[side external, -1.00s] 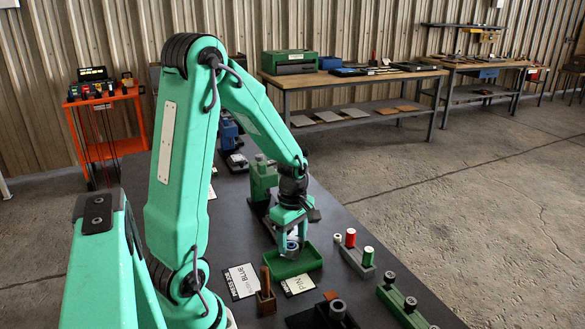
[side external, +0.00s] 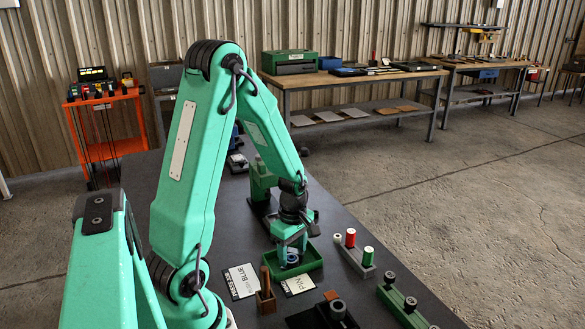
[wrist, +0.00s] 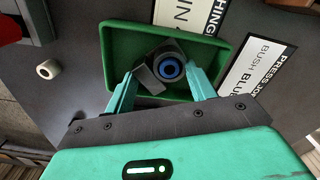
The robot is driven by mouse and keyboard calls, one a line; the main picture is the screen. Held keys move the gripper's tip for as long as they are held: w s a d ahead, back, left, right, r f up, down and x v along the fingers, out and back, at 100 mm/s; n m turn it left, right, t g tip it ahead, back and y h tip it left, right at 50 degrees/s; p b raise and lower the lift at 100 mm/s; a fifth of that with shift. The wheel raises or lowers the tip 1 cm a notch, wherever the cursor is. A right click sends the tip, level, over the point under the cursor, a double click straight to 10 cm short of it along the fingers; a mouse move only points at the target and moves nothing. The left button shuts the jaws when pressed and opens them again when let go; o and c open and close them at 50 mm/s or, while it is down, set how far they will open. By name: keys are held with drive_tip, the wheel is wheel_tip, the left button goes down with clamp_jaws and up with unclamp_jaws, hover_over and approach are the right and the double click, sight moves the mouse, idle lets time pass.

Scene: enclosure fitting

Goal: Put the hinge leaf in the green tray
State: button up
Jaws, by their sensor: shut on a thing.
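The hinge leaf is a dark grey piece (wrist: 148,80) with a blue-ringed round hole, seen between my fingers in the wrist view. My gripper (wrist: 164,82) is shut on it. The green tray (wrist: 113,45) lies around and below the piece in the wrist view. In the side view, my gripper (side external: 292,249) is low over the green tray (side external: 314,263), with the blue ring of the leaf (side external: 292,259) showing at the fingertips. I cannot tell whether the leaf touches the tray floor.
Printed cards (side external: 241,281) lie beside the tray, left and front. A grey holder (side external: 356,262) with red and green cylinders stands to the right. A green press-like stand (side external: 262,183) is behind. A white ring (wrist: 48,69) lies left in the wrist view.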

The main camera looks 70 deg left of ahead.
sight(292, 254)
drive_tip(key=o, duration=1.1)
drive_tip(key=shift+r, duration=0.1)
drive_tip(key=shift+r, duration=6.05)
drive_tip(key=shift+s+d+r+m+t, duration=0.95)
drive_tip(key=shift+d+r+m, duration=1.2)
drive_tip(key=shift+m, duration=1.6)
drive_tip(key=shift+s+d+r+m+t, duration=0.9)
drive_tip(key=shift+d+r+m, duration=0.5)
drive_tip(key=shift+d+m, duration=1.9)
drive_tip(key=shift+s+d+r+m+t, duration=0.95)
drive_tip(key=shift+d+r+m, duration=0.9)
drive_tip(key=shift+m, duration=2.4)
